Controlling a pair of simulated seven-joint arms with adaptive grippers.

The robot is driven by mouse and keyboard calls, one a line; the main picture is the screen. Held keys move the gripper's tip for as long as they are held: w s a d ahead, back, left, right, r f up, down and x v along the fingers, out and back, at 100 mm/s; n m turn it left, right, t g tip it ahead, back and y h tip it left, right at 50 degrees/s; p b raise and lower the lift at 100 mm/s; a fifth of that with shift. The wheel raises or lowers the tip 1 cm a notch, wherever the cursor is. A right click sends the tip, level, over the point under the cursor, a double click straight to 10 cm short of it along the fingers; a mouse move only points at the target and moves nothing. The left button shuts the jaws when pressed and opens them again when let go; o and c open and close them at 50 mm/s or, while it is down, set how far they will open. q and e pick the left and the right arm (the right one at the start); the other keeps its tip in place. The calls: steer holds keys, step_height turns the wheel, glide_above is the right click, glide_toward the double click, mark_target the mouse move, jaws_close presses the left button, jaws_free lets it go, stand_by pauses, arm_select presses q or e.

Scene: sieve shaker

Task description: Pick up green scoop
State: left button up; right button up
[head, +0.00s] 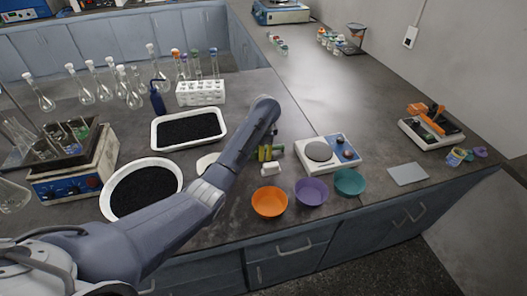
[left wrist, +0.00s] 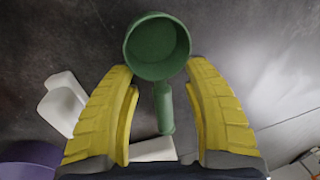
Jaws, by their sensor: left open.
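The green scoop (left wrist: 158,48) lies on the dark countertop in the left wrist view. Its round cup is beyond my fingertips, and its handle points back between them. My left gripper (left wrist: 159,68) is open, with a yellow finger on each side of the handle and a gap on both sides. In the head view my left gripper (head: 268,153) is low over the counter, left of the white scale. My forearm and fingers largely hide the scoop there. My right gripper is not in view.
A white scale (head: 328,153) stands right of the gripper. Orange (head: 270,202), purple (head: 311,192) and teal (head: 349,182) bowls sit near the front edge. White pieces (left wrist: 62,103) lie close to the fingers. Black-filled trays (head: 188,129) are at left.

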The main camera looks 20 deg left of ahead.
arm_select(q)
steer(key=shift+f, duration=0.15)
jaws_close()
stand_by(0.4)
step_height(320, 180, up, 10)
steer(key=shift+r, duration=0.1)
stand_by(0.7)
